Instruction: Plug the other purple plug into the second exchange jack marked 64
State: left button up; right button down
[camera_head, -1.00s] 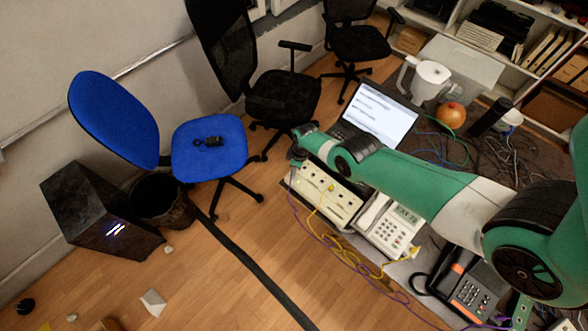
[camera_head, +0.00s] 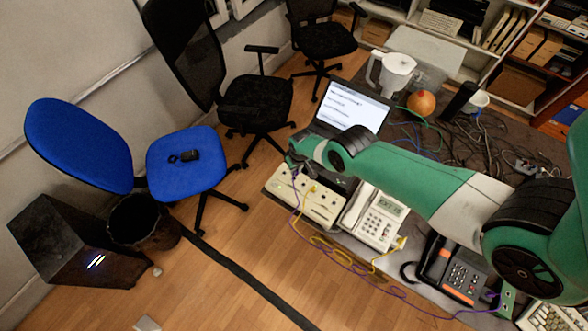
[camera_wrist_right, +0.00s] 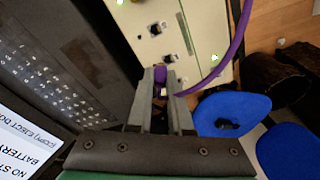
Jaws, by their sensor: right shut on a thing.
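The exchange is a cream box (camera_head: 318,207) at the table's front left edge, with dark jacks and a yellow plug in its top. In the right wrist view its panel (camera_wrist_right: 200,45) shows square jacks and green lights; I cannot read the jack numbers. My right gripper (camera_head: 291,163) is above the box's rear left part. In the wrist view the gripper (camera_wrist_right: 160,82) is shut on a purple plug (camera_wrist_right: 160,75). The plug's tip is near the panel's edge; I cannot tell whether it touches. A purple cable (camera_wrist_right: 233,50) curves beside it. My left gripper is out of view.
A laptop (camera_head: 350,108) stands just behind the exchange. A white phone (camera_head: 375,218) and a dark phone (camera_head: 455,270) stand to its right. Purple and yellow cables hang over the front edge. Loose cables clutter the back right. A blue chair (camera_head: 185,165) stands left.

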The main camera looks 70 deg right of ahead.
jog(key=m, duration=0.3)
jog(key=s+m, duration=0.1)
jog(key=m, duration=0.1)
jog(key=shift+d+r+m+g+h, duration=0.15)
jog(key=shift+m+g+h, duration=0.15)
jog(key=shift+g, duration=0.1)
jog(key=m, duration=0.3)
jog(key=shift+s+r+p, duration=0.15)
jog(key=shift+r+p, duration=0.15)
jog(key=shift+r, duration=0.05)
jog(key=m, duration=0.1)
jog(key=r+m, duration=0.1)
jog(key=m, duration=0.1)
jog(key=shift+g, duration=0.4)
notch_tip(320, 180, up, 2)
jog(key=w+a+p, duration=0.1)
jog(key=w, duration=0.1)
jog(key=b, duration=0.5)
send_over(293, 181)
jog(key=shift+m, duration=0.3)
jog(key=f, duration=0.4)
jog(key=shift+d+f, duration=0.15)
jog(key=shift+d, duration=0.2)
jog(key=shift+w+p, duration=0.1)
jog(key=shift+p, duration=0.2)
